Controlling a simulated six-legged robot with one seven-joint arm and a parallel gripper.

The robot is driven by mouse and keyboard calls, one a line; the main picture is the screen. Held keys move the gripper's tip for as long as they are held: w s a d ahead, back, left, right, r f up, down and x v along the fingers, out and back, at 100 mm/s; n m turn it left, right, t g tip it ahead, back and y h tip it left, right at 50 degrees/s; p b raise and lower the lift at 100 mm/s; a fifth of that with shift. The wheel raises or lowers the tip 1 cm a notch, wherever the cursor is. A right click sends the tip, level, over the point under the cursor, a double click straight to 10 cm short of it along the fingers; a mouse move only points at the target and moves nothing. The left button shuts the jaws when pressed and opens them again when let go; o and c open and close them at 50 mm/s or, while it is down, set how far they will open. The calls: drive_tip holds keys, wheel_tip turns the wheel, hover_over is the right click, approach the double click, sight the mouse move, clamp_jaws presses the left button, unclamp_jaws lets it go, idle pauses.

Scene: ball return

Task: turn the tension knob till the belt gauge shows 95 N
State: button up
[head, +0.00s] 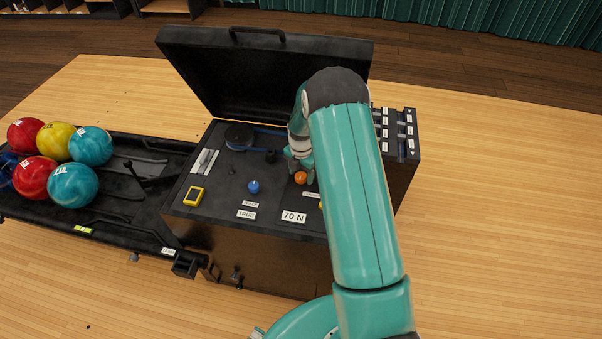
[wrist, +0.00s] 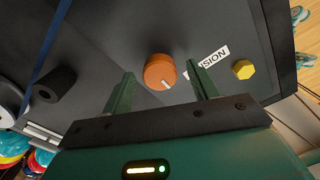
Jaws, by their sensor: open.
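The orange tension knob (head: 301,178) stands on the black top panel of the machine. In the head view the gripper (head: 301,170) is at the knob, partly hidden by my arm. The belt gauge plate (head: 293,217) reads 70 N.
A blue knob (head: 254,187), a yellow-framed device (head: 193,196) and a "TRUE" plate (head: 246,215) share the panel. A yellow hex piece (wrist: 243,69) is near the label. The raised lid (head: 270,75) stands behind. A rack (head: 122,222) with several balls is at left.

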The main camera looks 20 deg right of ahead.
drive_tip(key=c, duration=1)
drive_tip(key=shift+m, duration=0.4)
